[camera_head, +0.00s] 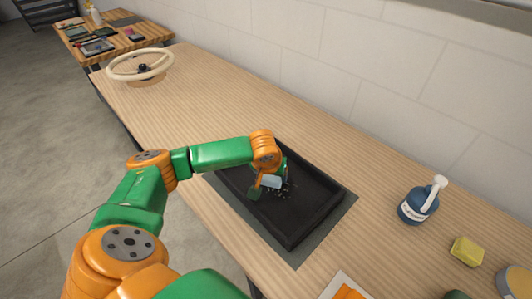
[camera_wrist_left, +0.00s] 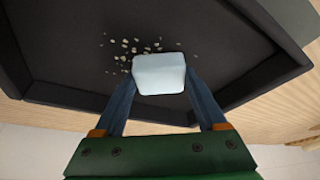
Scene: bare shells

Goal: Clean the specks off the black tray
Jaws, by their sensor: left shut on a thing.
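The black tray (camera_head: 318,207) lies on a grey mat on the wooden counter, and its floor and walls fill much of the left wrist view (camera_wrist_left: 228,50). My left gripper (camera_head: 268,181) is over the tray, shut on a pale blue block (camera_wrist_left: 160,73). The block also shows in the head view (camera_head: 271,182), low over the tray floor; I cannot tell whether it touches. Several pale specks (camera_wrist_left: 124,46) lie beside and beyond the block. In the head view the specks (camera_head: 287,188) are partly hidden by my gripper. My right gripper is not in view.
A blue pump bottle (camera_head: 417,205) and a yellow sponge (camera_head: 466,251) stand to the right of the tray. An orange item on white (camera_head: 345,291) is near the front edge. A steering wheel (camera_head: 140,66) is at the far left. The counter between wheel and tray is clear.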

